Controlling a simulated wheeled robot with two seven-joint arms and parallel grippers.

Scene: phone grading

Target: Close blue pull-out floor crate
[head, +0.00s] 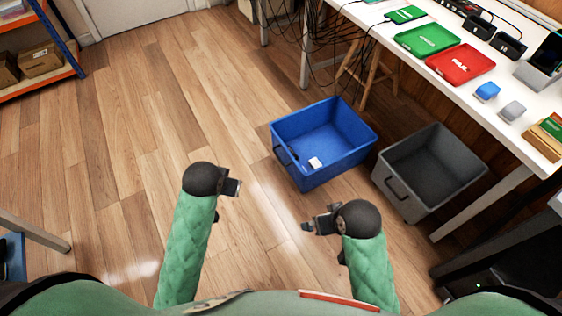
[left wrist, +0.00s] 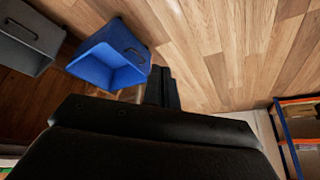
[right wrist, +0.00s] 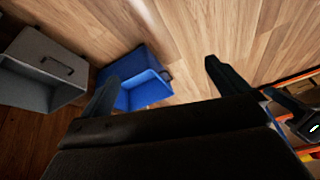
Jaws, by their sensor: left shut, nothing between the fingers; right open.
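The blue floor crate (head: 345,128) stands on the wooden floor, pulled out in front of the white table. It has a dark handle on its near left wall, and a small white item and a dark item lie inside. The crate also shows in the left wrist view (left wrist: 92,64) and in the right wrist view (right wrist: 150,94). My left gripper (head: 232,187) is shut and empty, to the left of the crate and apart from it. My right gripper (head: 312,222) is open and empty, on the near side of the crate and not touching it.
A grey crate (head: 402,197) with a handle stands just right of the blue one, partly by the table. The white table (head: 480,92) carries a green tray (head: 427,39), a red tray (head: 460,64) and small boxes. Cables and a wooden stool are behind. Floor at left is clear.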

